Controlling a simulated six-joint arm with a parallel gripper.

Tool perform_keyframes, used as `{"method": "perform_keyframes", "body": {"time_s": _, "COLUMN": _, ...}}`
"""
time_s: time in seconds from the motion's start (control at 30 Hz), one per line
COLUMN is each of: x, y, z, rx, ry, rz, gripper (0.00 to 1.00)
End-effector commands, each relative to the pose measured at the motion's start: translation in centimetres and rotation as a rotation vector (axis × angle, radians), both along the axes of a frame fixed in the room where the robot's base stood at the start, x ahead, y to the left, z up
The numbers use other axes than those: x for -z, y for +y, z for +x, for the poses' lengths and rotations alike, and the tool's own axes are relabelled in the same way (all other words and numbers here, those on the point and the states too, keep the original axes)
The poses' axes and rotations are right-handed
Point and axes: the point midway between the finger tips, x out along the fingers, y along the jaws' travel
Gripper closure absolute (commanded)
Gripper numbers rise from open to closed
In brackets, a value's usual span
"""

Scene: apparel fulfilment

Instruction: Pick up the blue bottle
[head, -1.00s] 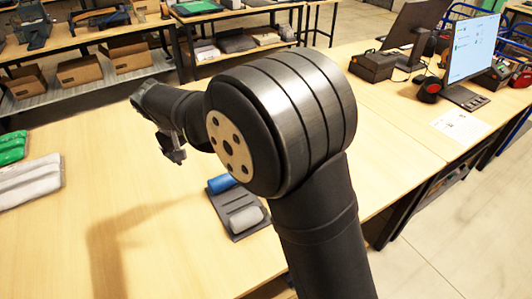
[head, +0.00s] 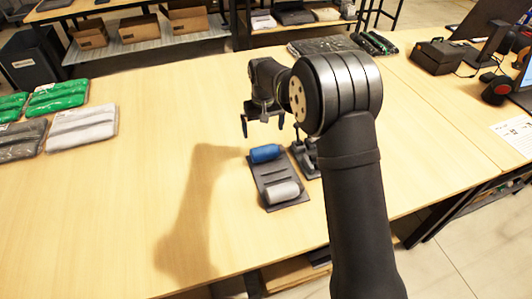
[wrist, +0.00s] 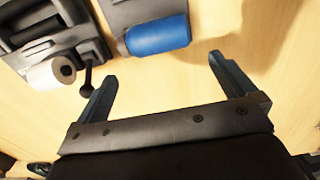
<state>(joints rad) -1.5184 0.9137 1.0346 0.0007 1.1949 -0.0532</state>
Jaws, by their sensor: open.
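The blue bottle (head: 265,153) lies on its side at the far end of a dark grey holder (head: 262,178) on the table. In the wrist view the blue bottle (wrist: 158,36) shows at the top, beyond my fingertips and between their lines. My gripper (head: 263,125) is open and empty above the table, just behind the bottle in the head view. Its two fingers (wrist: 158,68) are spread wide in the wrist view and appear apart from the bottle.
A grey-white bottle (head: 283,192) lies at the near end of the holder. A dark device (head: 305,158) stands close to the holder's right, with a white roll (wrist: 50,74) in the wrist view. Green packs (head: 57,97) lie at left. The table's middle left is clear.

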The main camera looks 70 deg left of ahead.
Motion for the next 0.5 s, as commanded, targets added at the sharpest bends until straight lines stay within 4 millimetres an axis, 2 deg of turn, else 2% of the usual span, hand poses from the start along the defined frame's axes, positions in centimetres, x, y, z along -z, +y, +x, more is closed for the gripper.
{"method": "perform_keyframes", "body": {"time_s": 0.1, "x": 1.5, "y": 0.0, "z": 0.0, "rx": 0.000, "ry": 0.000, "rz": 0.000, "gripper": 0.00}}
{"method": "perform_keyframes", "body": {"time_s": 0.27, "x": 2.4, "y": -0.1, "z": 0.0, "rx": 0.000, "ry": 0.000, "rz": 0.000, "gripper": 0.00}}
{"method": "perform_keyframes", "body": {"time_s": 0.5, "x": 5.8, "y": -0.7, "z": 0.0, "rx": 0.000, "ry": -0.001, "rz": -0.001, "gripper": 0.00}}
